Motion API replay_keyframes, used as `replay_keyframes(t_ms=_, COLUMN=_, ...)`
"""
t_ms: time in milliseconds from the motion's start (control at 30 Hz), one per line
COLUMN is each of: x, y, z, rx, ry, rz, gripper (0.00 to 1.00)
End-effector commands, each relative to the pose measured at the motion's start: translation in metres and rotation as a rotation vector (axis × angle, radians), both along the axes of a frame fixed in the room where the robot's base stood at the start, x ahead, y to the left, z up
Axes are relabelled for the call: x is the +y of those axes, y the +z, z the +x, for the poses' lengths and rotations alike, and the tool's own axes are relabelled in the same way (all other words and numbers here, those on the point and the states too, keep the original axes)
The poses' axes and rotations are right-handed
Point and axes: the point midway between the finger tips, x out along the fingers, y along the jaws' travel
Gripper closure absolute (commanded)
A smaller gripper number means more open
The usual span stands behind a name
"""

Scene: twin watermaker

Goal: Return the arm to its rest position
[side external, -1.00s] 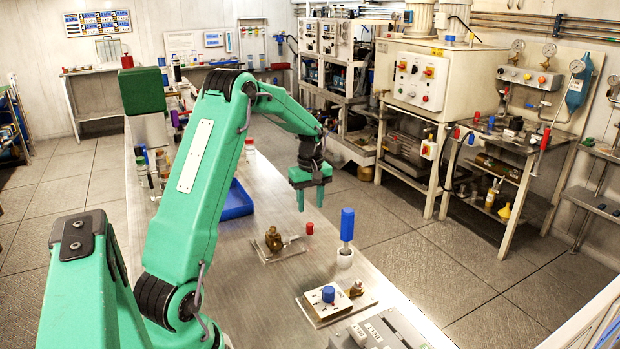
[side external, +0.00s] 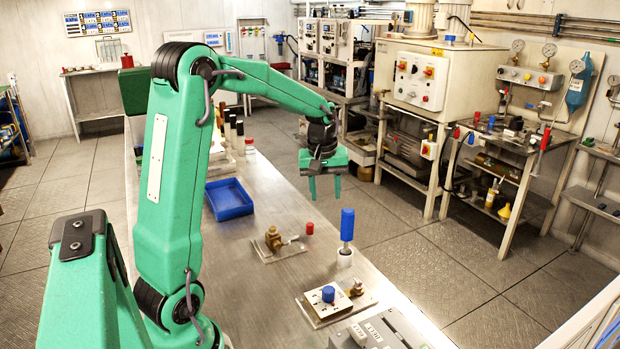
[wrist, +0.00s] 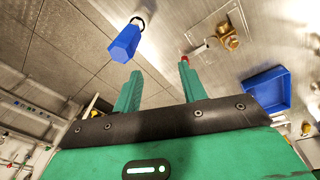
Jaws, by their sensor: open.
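My gripper (side external: 325,187) is green and hangs at the end of my arm, fingers pointing down, above the far part of the steel bench near its right edge. Its two fingers are apart with nothing between them. In the wrist view my gripper (wrist: 160,85) also shows its fingers spread and empty. My arm is raised, with its elbow high and the forearm reaching out to the right.
On the bench (side external: 265,295) are a blue tray (side external: 228,199), a brass valve (side external: 273,239) with a red-tipped handle, a blue-handled tool (side external: 347,225) in a white holder, and a blue-knobbed plate (side external: 328,294). Bottles stand at the back. Machines line the right, beyond open floor.

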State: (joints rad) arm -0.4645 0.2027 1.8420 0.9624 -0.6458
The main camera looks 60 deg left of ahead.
Motion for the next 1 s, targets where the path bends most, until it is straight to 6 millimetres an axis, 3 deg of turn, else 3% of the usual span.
replay_keyframes(t_ms=200, x=-0.047, y=0.031, z=-0.020, rx=-0.051, ry=-0.191, rz=0.043, gripper=0.58)
replay_keyframes(t_ms=500, x=-0.103, y=0.058, z=-0.056, rx=-0.120, ry=-0.446, rz=0.104, gripper=0.58)
replay_keyframes(t_ms=1000, x=-0.173, y=0.070, z=-0.131, rx=-0.236, ry=-0.862, rz=0.218, gripper=0.58)
